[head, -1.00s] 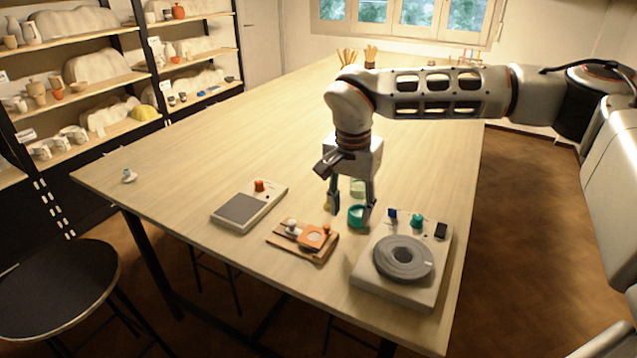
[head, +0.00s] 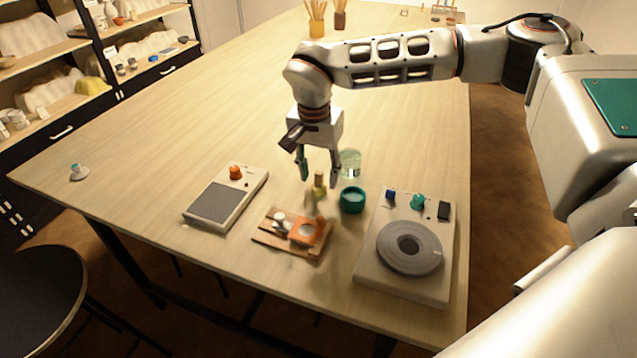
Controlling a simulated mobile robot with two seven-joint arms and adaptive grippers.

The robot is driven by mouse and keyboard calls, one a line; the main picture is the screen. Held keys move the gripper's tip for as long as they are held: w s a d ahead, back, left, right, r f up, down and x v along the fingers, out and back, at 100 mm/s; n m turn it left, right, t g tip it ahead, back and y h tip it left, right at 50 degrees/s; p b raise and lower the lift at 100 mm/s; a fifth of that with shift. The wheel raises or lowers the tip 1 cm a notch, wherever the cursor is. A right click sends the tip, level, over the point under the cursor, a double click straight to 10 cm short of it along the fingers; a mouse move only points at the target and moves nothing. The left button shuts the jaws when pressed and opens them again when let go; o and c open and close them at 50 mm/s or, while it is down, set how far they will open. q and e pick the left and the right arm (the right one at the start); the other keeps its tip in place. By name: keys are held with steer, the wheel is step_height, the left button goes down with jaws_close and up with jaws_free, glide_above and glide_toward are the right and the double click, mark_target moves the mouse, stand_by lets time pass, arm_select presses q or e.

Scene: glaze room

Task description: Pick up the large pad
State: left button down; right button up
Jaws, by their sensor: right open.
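No single thing is clearly the large pad. A small wooden board (head: 272,241) at the table's front holds a white-knobbed piece (head: 281,222) and an orange square piece (head: 306,231) with a pale round top. My right gripper (head: 319,178) points down, open, above and behind this board. A small yellowish upright thing (head: 319,186) shows between its fingers in the picture; I see no grip on it. A teal bowl (head: 352,200) stands just right of the fingers. My left gripper is not in view.
A device with a dark flat plate (head: 214,203) lies left of the board. A device with a grey round disc (head: 409,248) stands at the right edge. A clear glass (head: 350,162) stands behind the bowl. The table's middle and back left are clear.

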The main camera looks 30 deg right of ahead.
mark_target(318, 188)
steer(key=shift+w+d+f, duration=0.15)
steer(key=shift+f, duration=1.15)
steer(key=c, duration=1)
steer(key=shift+r, duration=0.15)
